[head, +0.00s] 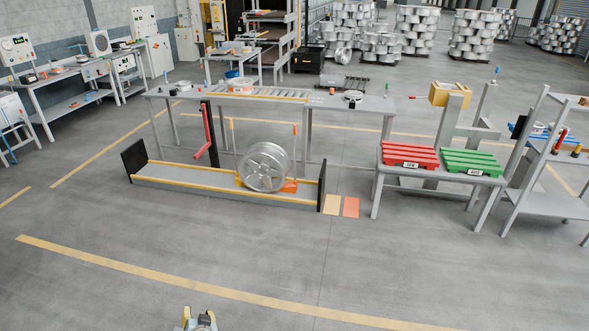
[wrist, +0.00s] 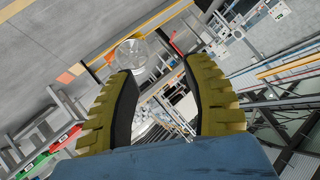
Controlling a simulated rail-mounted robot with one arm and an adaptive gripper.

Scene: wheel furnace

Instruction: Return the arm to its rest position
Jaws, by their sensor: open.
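My gripper (head: 200,318) shows at the bottom edge of the head view, left of centre. Only its tip end is in frame there, over bare floor on the near side of the yellow floor line. In the wrist view my gripper (wrist: 166,105) has its two yellow-green, dark-padded fingers spread apart. It is open, with nothing between the fingers but distant background. The rest of my arm is out of the head view.
A silver wheel (head: 264,167) stands upright on a low yellow-edged track (head: 200,184), well beyond my gripper. A long grey table (head: 370,104) stands behind it. Red (head: 408,155) and green (head: 470,163) pallets sit on a stand at right. The near floor is clear.

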